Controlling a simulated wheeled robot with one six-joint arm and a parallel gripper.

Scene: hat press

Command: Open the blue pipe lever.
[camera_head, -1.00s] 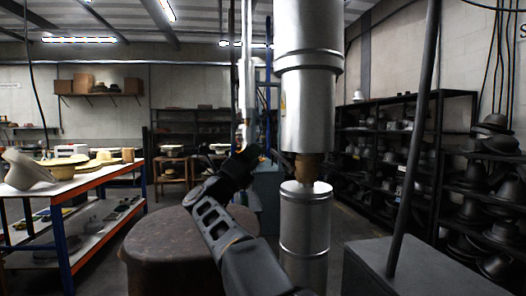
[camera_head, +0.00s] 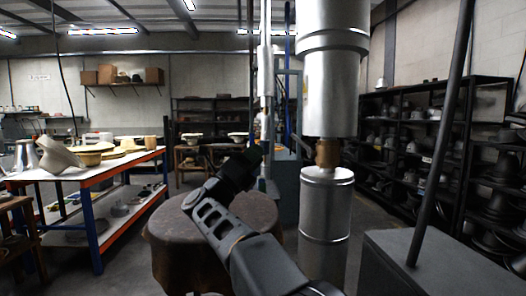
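A thin blue vertical pipe (camera_head: 287,75) stands behind the thick silver column, beside a pale pipe (camera_head: 265,90). A lever on the blue pipe cannot be made out clearly. My black arm reaches forward from the bottom of the view. My gripper (camera_head: 208,155) is at its far end, small and dark, above the far side of the brown round-topped drum and left of the blue pipe in the picture. Whether its fingers are open or shut cannot be told. It does not visibly touch the pipes.
The silver column (camera_head: 326,215) with a brass fitting (camera_head: 328,152) stands close, right of my arm. The brown drum (camera_head: 180,235) is below the arm. A blue-and-orange table (camera_head: 97,225) with hats is left. Black hat shelves (camera_head: 440,150) and a grey box with a slanted pole (camera_head: 428,262) are right. Floor shows between table and drum.

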